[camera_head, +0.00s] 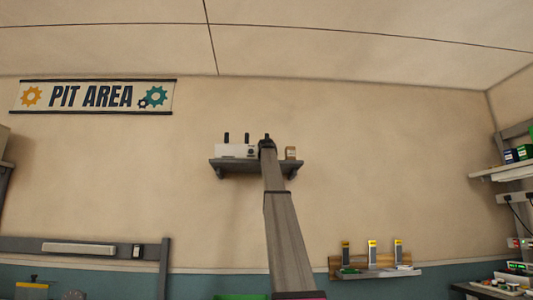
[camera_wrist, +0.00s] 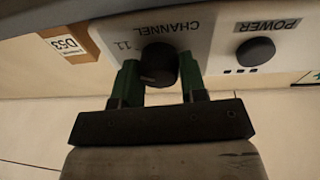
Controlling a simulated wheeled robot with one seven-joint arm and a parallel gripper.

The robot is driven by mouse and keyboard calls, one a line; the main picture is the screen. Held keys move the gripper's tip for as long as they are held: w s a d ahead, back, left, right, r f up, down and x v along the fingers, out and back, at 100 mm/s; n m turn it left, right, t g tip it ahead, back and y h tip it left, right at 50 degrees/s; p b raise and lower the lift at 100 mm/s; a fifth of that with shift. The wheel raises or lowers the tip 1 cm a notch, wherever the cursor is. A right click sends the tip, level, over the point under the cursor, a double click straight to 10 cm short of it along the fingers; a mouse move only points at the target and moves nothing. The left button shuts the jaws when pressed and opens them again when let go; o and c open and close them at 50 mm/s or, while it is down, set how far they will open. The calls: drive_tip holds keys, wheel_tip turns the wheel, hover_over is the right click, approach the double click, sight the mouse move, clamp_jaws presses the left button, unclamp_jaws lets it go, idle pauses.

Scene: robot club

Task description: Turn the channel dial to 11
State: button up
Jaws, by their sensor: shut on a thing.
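The white device (camera_head: 234,151) with two dark antennas stands on a wall shelf in the head view. In the wrist view its panel (camera_wrist: 215,40) appears upside down, with the label CHANNEL above a black channel dial (camera_wrist: 158,65). The number 11 shows beside the dial; other numbers and the dial's pointer cannot be made out. My gripper (camera_wrist: 158,80) has its green fingers on either side of the dial and is shut on it. In the head view my arm hides the right part of the device.
A POWER knob (camera_wrist: 256,51) sits beside the channel dial, with small dark squares near it. The wall around the shelf is clear.

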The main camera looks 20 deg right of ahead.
drive_tip(key=shift+m, duration=0.5)
drive_tip(key=o, duration=0.9)
drive_tip(key=shift+s, duration=0.1)
drive_tip(key=v, duration=1)
drive_tip(key=shift+s+a, duration=0.2)
drive_tip(key=shift+s, duration=0.1)
drive_tip(key=shift+f, duration=0.1)
